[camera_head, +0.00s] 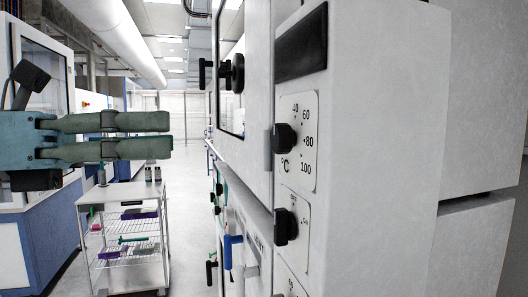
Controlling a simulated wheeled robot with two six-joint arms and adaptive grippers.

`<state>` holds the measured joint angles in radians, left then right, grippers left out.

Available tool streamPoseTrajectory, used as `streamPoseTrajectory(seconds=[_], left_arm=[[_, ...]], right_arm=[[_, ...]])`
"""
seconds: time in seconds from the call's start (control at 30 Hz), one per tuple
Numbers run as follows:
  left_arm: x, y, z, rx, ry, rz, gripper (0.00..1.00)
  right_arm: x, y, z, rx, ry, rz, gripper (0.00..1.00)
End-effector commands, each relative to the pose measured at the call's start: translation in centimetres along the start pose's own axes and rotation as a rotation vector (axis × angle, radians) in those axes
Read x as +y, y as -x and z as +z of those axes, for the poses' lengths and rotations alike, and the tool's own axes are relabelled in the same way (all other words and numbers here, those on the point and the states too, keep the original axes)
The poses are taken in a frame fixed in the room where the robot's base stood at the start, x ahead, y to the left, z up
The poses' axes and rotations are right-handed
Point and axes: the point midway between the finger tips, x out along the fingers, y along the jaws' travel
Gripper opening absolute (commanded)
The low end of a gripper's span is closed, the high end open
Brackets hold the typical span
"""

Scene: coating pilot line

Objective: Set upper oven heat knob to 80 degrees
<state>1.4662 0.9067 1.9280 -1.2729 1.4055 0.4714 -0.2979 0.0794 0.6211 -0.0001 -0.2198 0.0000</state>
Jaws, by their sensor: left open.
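The upper heat knob (284,138) is a black knob on the oven's control column, in front of a white dial plate (309,150) marked 60, 80, 100 and °C. The knob is seen nearly edge-on, so I cannot tell which mark it points to. My left gripper (170,134) comes in from the left with its two green-grey fingers pointing right. It is open and empty, with a narrow gap between the fingers, and appears left of the knob, not touching it. My right gripper is not in view.
A second black knob (285,227) sits below on the same column. A black door handle (232,73) sticks out from the upper door, and a blue handle (231,250) lower down. A wire-shelf trolley (135,193) stands in the aisle. The floor (190,200) beyond is clear.

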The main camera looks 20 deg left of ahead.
Motion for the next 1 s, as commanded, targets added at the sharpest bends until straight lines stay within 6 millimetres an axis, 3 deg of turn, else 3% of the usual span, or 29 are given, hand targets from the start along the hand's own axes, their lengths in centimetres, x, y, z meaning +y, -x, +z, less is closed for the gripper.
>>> streamPoseTrajectory(seconds=[0.1, 0.3, 0.5, 0.83, 0.87, 1.0], left_arm=[[-0.3, -2.8, 0.5, 0.001, 0.002, -0.012, 0.52], [-0.4, -8.8, 0.5, -0.001, 0.006, -0.017, 0.52], [-0.3, -12.5, 0.4, -0.002, 0.007, -0.012, 0.52], [-0.2, -13.3, 0.3, -0.002, 0.007, -0.009, 0.52], [-0.2, -13.3, 0.3, -0.002, 0.007, -0.009, 0.50], [-0.2, -13.3, 0.3, -0.002, 0.007, -0.009, 0.28]], right_arm=[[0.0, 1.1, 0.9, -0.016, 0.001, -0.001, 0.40], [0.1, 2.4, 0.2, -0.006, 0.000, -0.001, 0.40], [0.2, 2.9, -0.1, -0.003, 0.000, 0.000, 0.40], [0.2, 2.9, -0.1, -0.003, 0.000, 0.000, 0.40], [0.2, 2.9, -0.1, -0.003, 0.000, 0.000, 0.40], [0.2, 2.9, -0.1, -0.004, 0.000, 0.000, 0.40]])
